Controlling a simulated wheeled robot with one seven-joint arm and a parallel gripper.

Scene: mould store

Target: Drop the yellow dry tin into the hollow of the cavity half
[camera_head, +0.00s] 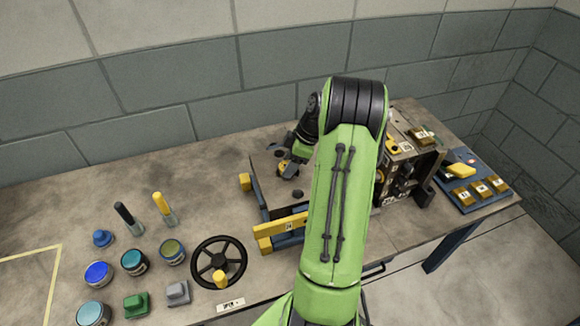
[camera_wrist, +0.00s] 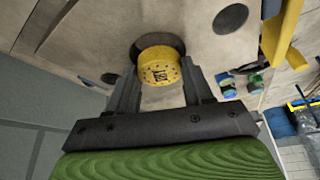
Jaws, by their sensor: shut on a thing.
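In the wrist view the yellow dry tin (camera_wrist: 160,68), with a dark printed label, sits between the two dark fingers of my gripper (camera_wrist: 161,76), which is shut on it. The tin is over a round dark hollow (camera_wrist: 148,43) in the cavity half (camera_wrist: 200,48), whose far rim shows beyond the tin. I cannot tell how far the tin is above or inside the hollow. In the head view the cavity half (camera_head: 262,165) lies on the bench behind my arm, and my gripper (camera_head: 289,169) is over it. The tin cannot be made out there.
A yellow bar (camera_head: 282,227) stands along the cavity half's front. A handwheel (camera_head: 219,262), several tins (camera_head: 98,273), and green and grey blocks (camera_head: 136,304) stand to the left. An upright mould block (camera_head: 402,170) and a blue tray (camera_head: 462,203) with yellow pieces are to the right.

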